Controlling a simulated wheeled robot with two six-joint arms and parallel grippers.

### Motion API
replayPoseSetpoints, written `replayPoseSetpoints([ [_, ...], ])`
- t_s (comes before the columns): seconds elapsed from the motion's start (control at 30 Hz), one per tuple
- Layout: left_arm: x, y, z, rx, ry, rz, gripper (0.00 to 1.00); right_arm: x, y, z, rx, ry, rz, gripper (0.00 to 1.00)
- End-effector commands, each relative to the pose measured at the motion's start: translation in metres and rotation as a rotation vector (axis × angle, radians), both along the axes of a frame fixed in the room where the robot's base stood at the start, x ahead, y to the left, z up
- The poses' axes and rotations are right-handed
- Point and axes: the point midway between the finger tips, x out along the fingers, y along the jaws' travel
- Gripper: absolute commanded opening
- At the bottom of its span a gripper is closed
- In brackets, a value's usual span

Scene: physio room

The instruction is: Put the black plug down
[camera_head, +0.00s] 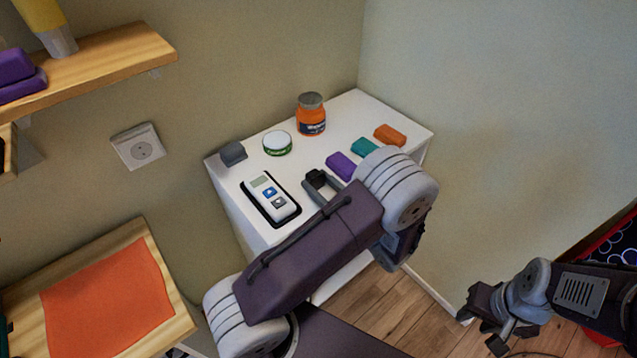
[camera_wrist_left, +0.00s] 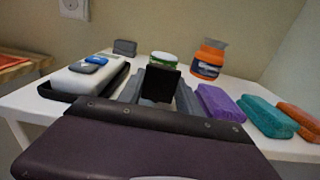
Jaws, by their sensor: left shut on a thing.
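The black plug (camera_head: 315,178) is between the fingertips of my left gripper (camera_head: 322,186), which is shut on it just over the white cabinet top (camera_head: 305,155). The plug (camera_wrist_left: 161,82) also shows in the left wrist view, dark and upright between the grey fingers (camera_wrist_left: 160,90). I cannot tell whether its underside touches the cabinet top. My left arm hides the front part of the cabinet. My right gripper (camera_head: 492,322) is low at the right, over the floor, with its fingers apart and nothing between them.
A white device in a black holder (camera_head: 271,199) lies left of the plug. A grey block (camera_head: 233,153), a green-white tub (camera_head: 277,143) and an orange jar (camera_head: 311,114) stand behind. Purple (camera_head: 341,165), teal (camera_head: 364,148) and orange (camera_head: 390,135) blocks lie to the right.

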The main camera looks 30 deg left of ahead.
Motion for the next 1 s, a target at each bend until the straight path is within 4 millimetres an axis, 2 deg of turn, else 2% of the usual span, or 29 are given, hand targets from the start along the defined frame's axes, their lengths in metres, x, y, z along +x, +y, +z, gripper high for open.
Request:
replayPoseSetpoints([
  [0.4,0.000,0.000,-0.010,0.000,0.001,0.000,0.00,0.000,0.000,-0.006,0.000,0.000,0.000,0.36],
  [0.43,0.000,0.000,-0.011,0.000,0.001,0.000,0.46,0.000,0.000,-0.006,0.000,0.000,0.000,0.36],
  [0.5,0.000,0.000,-0.011,0.000,0.001,0.000,0.63,0.000,0.000,-0.006,0.000,0.000,0.000,0.36],
  [0.8,0.000,0.000,-0.009,0.000,0.000,0.000,0.63,0.000,0.000,-0.005,0.000,0.000,0.000,0.36],
  [0.93,0.000,0.000,0.007,-0.001,-0.002,0.000,0.63,0.000,0.000,0.005,0.000,0.000,0.000,0.36],
  [1.0,-0.004,-0.015,0.002,-0.001,0.000,-0.006,0.63,0.000,0.000,0.001,0.000,0.000,0.000,0.36],
])
